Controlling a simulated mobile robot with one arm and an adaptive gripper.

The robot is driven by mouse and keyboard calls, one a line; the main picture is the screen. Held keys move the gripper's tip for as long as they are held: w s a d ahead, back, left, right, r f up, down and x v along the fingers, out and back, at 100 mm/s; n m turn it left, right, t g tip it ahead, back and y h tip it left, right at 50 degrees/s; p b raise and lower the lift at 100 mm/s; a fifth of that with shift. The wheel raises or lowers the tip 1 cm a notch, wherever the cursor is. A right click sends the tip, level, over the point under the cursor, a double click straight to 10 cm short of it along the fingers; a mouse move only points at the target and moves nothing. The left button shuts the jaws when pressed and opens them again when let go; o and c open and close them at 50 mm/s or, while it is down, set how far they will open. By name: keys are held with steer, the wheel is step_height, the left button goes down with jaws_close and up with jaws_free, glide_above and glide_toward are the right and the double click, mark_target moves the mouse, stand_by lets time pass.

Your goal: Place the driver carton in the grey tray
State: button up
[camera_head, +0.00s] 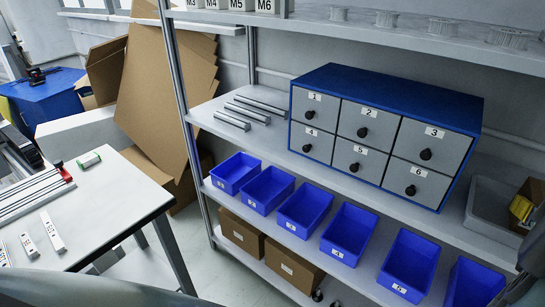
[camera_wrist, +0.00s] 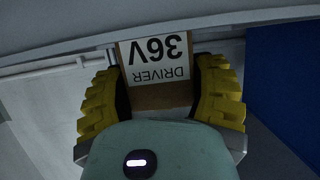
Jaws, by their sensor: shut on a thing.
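The driver carton (camera_wrist: 158,62) is a brown box with a white label reading "DRIVER 36V", upside down in the wrist view. My gripper (camera_wrist: 160,92) is shut on it, with a yellow ribbed finger on each side. In the head view the carton (camera_head: 534,189) and one yellow finger (camera_head: 520,207) show at the right edge. They appear over or beside the right part of the grey tray (camera_head: 480,211), which stands on the shelf right of the blue cabinet. I cannot tell whether the carton touches the tray. The tray's right side is hidden.
The blue cabinet (camera_head: 400,90) with numbered drawers stands close left of the tray; its blue side (camera_wrist: 285,85) shows in the wrist view. An upper shelf (camera_head: 390,38) runs overhead. Blue bins (camera_head: 348,232) line the shelf below. A white table (camera_head: 95,200) stands at left.

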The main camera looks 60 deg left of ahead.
steer(key=shift+f, duration=0.1)
steer(key=o, duration=1.4)
steer(key=shift+c, duration=0.2)
